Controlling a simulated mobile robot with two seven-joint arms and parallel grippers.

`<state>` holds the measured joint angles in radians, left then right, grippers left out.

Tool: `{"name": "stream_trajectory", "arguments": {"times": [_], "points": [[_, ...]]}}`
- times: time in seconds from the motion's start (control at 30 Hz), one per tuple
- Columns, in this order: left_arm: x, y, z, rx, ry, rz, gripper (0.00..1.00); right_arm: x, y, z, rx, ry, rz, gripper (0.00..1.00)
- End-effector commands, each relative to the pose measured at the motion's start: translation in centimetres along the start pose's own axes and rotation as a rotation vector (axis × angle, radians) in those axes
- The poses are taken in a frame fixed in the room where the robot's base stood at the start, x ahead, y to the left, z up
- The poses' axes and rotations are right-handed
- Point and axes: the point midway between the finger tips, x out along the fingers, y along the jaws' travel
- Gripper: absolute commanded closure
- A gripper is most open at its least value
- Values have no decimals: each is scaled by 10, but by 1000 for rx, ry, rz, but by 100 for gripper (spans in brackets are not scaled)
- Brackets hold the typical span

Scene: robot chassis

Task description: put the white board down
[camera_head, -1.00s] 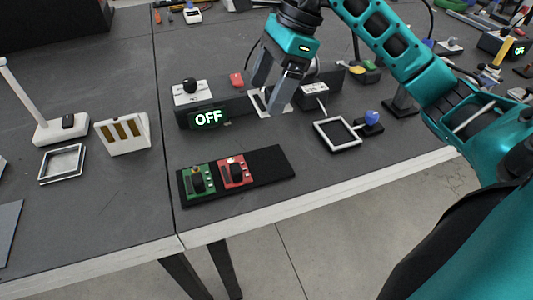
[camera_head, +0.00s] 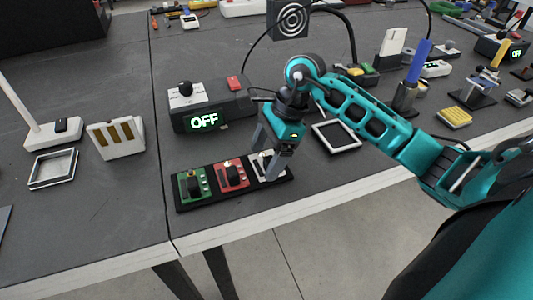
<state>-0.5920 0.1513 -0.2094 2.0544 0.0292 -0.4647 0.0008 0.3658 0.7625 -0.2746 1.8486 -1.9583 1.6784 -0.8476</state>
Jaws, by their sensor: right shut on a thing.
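The white board (camera_head: 264,168) is at the right end of a black tray (camera_head: 232,205), beside a red board (camera_head: 231,174) and a green board (camera_head: 193,184) that sit in the tray. My right gripper (camera_head: 271,166) is shut on the white board, with its fingers pointing down over the tray's right end. The fingers hide part of the board, so I cannot tell whether it rests fully on the tray. My left gripper is not in view.
A black box with a lit OFF display (camera_head: 204,121) stands behind the tray. A square white frame (camera_head: 336,137) lies to the right, and a white slotted holder (camera_head: 117,138) stands to the left. The table's front edge (camera_head: 330,189) is close to the tray.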

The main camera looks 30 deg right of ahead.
Motion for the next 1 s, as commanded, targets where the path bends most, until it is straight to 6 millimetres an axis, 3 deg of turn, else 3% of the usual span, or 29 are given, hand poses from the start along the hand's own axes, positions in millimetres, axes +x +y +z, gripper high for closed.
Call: {"name": "stream_trajectory", "arguments": {"times": [0.3, 0.33, 0.47, 0.8, 1.0], "points": [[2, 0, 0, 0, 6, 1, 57, 3, -1, -2, -1, 0, -3, 51], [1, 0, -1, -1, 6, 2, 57, 2, -1, -1, -1, 0, -3, 14], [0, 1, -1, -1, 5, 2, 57, 1, -1, -1, 0, 0, -2, 2], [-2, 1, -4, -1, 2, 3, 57, -4, 0, 2, 0, -1, -2, 0], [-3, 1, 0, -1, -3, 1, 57, -38, -2, 0, -2, 3, -8, 0]]}}
